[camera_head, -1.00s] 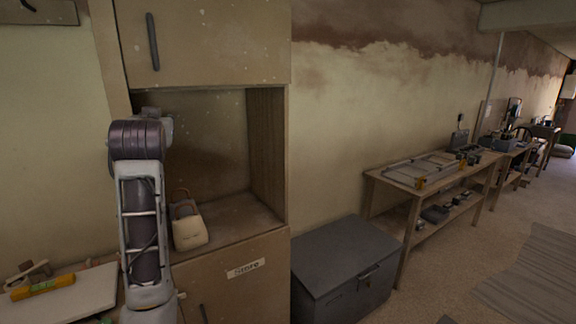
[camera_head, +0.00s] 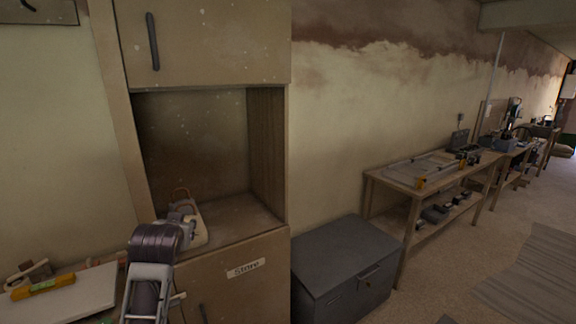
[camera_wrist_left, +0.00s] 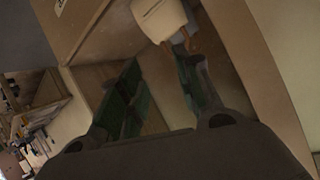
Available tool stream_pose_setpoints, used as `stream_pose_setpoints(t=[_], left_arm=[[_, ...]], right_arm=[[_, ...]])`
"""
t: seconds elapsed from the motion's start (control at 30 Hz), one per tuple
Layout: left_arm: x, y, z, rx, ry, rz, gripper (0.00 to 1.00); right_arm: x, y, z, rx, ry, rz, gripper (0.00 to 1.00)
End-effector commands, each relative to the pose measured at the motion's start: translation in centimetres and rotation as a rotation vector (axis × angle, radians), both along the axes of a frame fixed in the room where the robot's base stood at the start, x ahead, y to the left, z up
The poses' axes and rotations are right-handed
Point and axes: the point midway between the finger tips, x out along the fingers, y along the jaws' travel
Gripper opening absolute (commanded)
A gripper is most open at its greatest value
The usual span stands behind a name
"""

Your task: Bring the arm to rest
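My left arm comes up from the bottom left in the head view, with its dark wrist in front of the cupboard's open niche. My left gripper (camera_wrist_left: 158,58) shows in the wrist view with its two green-padded fingers well apart and nothing between them. A cream block-like thing (camera_head: 199,232) with a brown loop handle stands on the niche floor, partly hidden behind my wrist. It also shows in the wrist view (camera_wrist_left: 158,18), beyond the fingertips, its handle close to the right-hand finger. I cannot tell if they touch. My right gripper is not in view.
The wooden cupboard (camera_head: 215,45) has a closed upper door and a labelled lower front. A table with a white board (camera_head: 65,295) and a yellow level (camera_head: 42,287) is at left. A grey chest (camera_head: 345,265) and a workbench (camera_head: 400,180) stand right. Floor is open at far right.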

Motion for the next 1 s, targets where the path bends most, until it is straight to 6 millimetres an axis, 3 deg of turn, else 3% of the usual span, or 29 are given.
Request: stream_pose_setpoints(t=[0.1,0.4,1.0], left_arm=[[-1.4,-0.4,-3.3,-0.008,0.058,-0.015,0.34],[-5.5,-1.6,-10.3,-0.034,0.195,-0.052,0.34],[-16.3,-4.2,-22.0,-0.097,0.472,-0.126,0.34]], right_arm=[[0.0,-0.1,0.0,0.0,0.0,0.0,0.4],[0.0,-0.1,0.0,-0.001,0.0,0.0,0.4],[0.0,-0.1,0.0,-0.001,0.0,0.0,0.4]])
